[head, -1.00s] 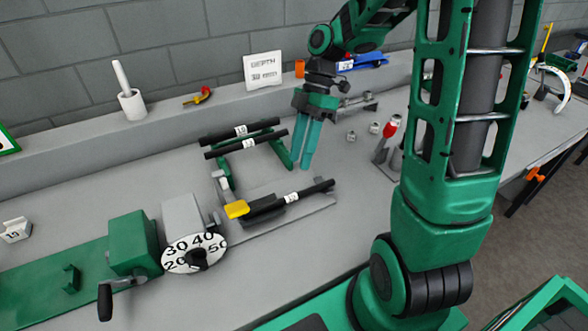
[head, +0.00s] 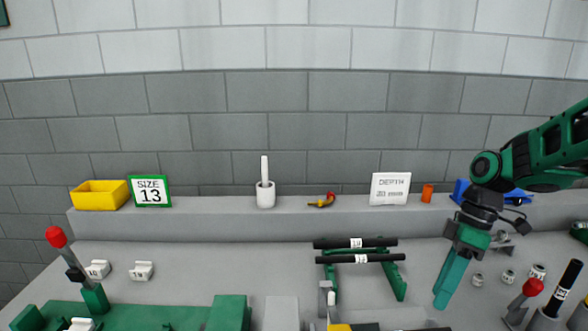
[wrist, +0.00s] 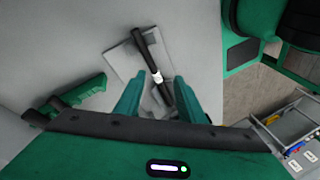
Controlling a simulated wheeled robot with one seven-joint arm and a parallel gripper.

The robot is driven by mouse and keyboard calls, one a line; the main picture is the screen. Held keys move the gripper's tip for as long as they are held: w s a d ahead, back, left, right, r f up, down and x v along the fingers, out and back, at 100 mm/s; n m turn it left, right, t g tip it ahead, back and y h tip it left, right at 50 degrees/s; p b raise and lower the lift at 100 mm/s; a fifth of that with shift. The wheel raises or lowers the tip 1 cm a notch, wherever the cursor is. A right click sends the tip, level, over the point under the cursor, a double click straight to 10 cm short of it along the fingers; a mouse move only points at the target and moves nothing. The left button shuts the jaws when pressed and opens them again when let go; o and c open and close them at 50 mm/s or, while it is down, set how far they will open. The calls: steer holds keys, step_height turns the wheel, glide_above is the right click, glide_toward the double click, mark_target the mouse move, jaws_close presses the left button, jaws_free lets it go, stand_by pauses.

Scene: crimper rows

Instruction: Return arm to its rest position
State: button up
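My gripper (head: 443,298) hangs from the arm at the right of the head view, fingers pointing down. It is right of the green rack (head: 399,284), apart from it. In the wrist view its two green fingers (wrist: 158,84) are apart with nothing held between them. A black rod with a white label (wrist: 148,50) lies on a grey plate well below the fingers. Two labelled black rods (head: 355,243) rest across the green rack. My arm is still stretched out over the bench.
On the back ledge stand a yellow bin (head: 99,196), a size 13 sign (head: 150,191), a white cup (head: 265,195), a white card (head: 390,188) and an orange cylinder (head: 427,193). Red-tipped tools stand at left (head: 56,237) and right (head: 532,288). Small nuts (head: 508,276) lie right of my gripper.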

steer(key=s+d+m+t+h, duration=0.1)
steer(key=s+d+m, duration=0.3)
steer(key=s+m, duration=0.4)
steer(key=s+d+m+t+h, duration=0.1)
steer(key=s+d+m+h, duration=0.1)
steer(key=s+d+m, duration=0.3)
steer(key=s+r+m, duration=0.1)
steer(key=s+m, duration=0.2)
steer(key=m, duration=0.2)
steer(key=shift+s, duration=0.35)
steer(key=shift+w+f+h, duration=0.3)
steer(key=shift+w, duration=0.3)
